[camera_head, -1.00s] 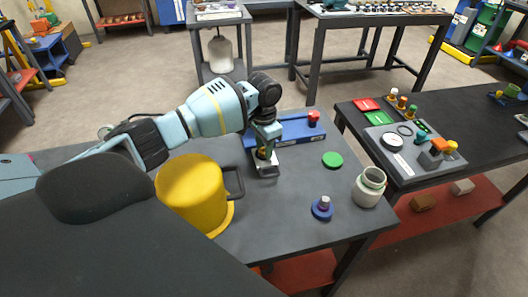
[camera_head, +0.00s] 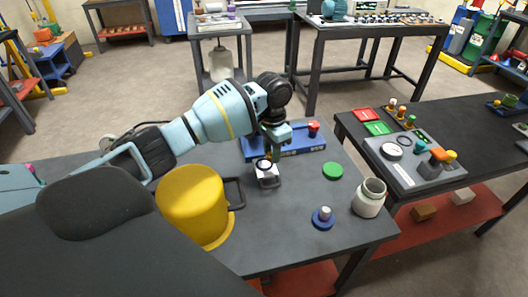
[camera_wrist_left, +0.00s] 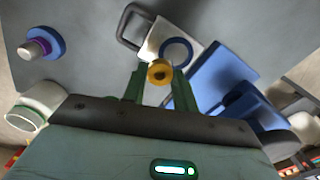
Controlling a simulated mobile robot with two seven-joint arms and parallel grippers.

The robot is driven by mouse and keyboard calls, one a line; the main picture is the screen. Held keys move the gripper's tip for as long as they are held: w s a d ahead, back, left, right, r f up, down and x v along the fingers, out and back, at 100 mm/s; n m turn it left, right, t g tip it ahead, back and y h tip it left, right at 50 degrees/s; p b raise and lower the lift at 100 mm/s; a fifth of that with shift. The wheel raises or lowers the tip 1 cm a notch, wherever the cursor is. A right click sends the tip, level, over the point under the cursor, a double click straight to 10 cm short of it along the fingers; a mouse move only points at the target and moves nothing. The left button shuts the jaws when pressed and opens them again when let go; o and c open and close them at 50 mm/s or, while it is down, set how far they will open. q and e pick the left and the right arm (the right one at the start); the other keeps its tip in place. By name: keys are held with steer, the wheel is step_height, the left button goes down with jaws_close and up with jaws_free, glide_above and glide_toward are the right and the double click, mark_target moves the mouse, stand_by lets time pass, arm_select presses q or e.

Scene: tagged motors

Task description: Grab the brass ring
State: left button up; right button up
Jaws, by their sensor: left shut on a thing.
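The brass ring (camera_wrist_left: 160,72) is between the fingertips of my left gripper (camera_wrist_left: 158,80) in the left wrist view, and the jaws are shut on it. In the head view my left gripper (camera_head: 273,150) is just above and beside a white block (camera_head: 267,177). The block also shows in the left wrist view (camera_wrist_left: 155,42), with a round blue-rimmed piece (camera_wrist_left: 176,51) close behind the ring. The brass ring cannot be made out clearly in the head view. My right gripper is not in view.
A yellow bucket (camera_head: 190,203) stands left of the block. A blue tray (camera_head: 300,148) lies behind it. A green disc (camera_head: 332,170), a purple-topped blue piece (camera_head: 323,217) and a pale jar (camera_head: 369,198) are to the right. Bare tabletop lies in front.

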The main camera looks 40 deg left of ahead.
arm_select(q)
steer(key=d+r, duration=0.1)
steer(key=d, duration=1.2)
steer(key=shift+w+d, duration=0.2)
steer(key=shift+d, duration=0.05)
steer(key=shift+r, duration=0.1)
